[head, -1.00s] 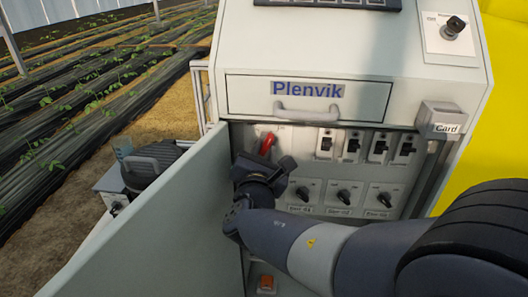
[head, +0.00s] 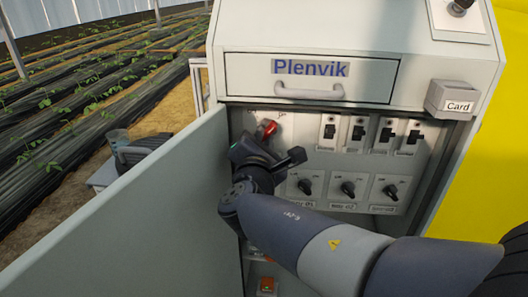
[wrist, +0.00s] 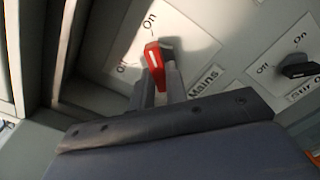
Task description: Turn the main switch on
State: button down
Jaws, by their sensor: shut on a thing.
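The main switch has a red handle (head: 266,128) at the upper left of the panel inside the open cabinet. In the wrist view the red handle (wrist: 153,58) stands over a white plate marked Off and On, with a "Mains" label beside it. My gripper (head: 263,138) is at the handle. Its fingers (wrist: 164,82) are shut on the handle, in the wrist view one on each side of it. The handle's base is partly hidden, so I cannot tell clearly which mark it points to.
The open cabinet door (head: 150,205) stands close on the left of my gripper. Black rotary switches (head: 348,188) and a row of breakers (head: 358,132) lie to the right. A drawer with a handle (head: 308,90) and a card box (head: 450,97) are above.

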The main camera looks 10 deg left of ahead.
jog(key=shift+m+b, duration=0.4)
jog(key=shift+m, duration=0.1)
jog(key=c, duration=1.4)
grip_release()
jog(key=s+p, duration=0.1)
jog(key=s, duration=0.9)
jog(key=shift+s+d, duration=0.3)
jog(key=shift+s, duration=0.1)
